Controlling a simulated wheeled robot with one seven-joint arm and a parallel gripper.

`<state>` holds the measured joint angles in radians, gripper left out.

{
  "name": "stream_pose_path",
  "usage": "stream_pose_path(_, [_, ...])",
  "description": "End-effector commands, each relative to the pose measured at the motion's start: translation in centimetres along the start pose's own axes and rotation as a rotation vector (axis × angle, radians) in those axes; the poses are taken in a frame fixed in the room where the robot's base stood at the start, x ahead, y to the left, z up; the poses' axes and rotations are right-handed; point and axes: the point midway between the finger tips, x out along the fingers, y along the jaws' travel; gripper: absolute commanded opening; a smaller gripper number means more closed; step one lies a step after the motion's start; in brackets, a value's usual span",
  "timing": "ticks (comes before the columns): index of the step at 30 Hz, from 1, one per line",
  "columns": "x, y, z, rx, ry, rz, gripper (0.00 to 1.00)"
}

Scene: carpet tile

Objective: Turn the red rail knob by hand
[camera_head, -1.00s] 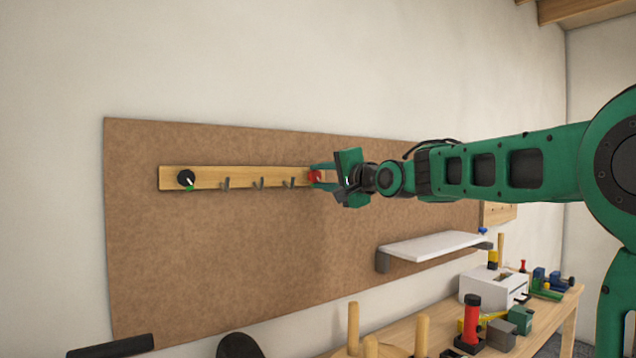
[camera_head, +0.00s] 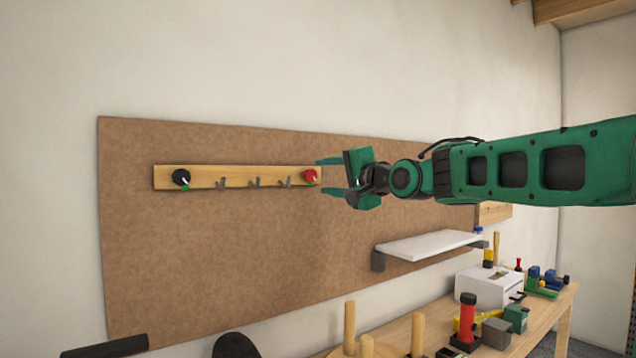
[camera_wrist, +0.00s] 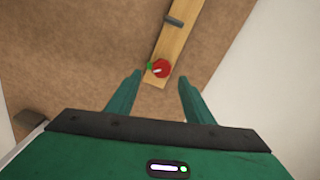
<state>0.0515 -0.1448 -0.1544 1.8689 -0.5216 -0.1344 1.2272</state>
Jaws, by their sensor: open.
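The red rail knob (camera_head: 310,176) sits at the right end of a wooden rail (camera_head: 203,178) on the brown wall board. A white pointer mark and a small green mark show on or beside it; it also shows in the wrist view (camera_wrist: 161,68). My gripper (camera_head: 328,174) is open and empty, just right of the knob in the head view. In the wrist view the two green fingers (camera_wrist: 159,80) are spread apart, with the knob a little beyond their tips and between their lines. The fingers do not appear to touch it.
A black knob (camera_head: 181,177) is at the rail's left end, with metal hooks (camera_head: 254,182) between. A white shelf (camera_head: 428,244) juts from the board below my arm. A workbench (camera_head: 556,303) with pegs, a white box (camera_head: 488,287) and tools stands lower right.

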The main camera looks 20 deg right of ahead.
Motion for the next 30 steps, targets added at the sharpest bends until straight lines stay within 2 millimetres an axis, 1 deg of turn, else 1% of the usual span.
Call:
stream_pose_path(1, [-1.1,0.0,0.0,0.000,0.001,-0.001,0.47])
stream_pose_path(6, [-4.1,0.1,-0.1,0.000,0.001,0.001,0.47])
stream_pose_path(9, [-5.3,0.1,-0.1,0.000,0.002,0.001,0.47])
stream_pose_path(12, [-6.1,0.2,-0.1,0.001,0.001,0.002,0.47])
stream_pose_path(16, [-6.5,0.1,-0.1,0.000,0.001,0.002,0.47])
stream_pose_path(28, [-6.5,0.2,0.0,0.000,0.000,0.003,0.47])
stream_pose_path(30, [-6.6,0.5,-0.1,-0.004,0.002,0.010,0.47])
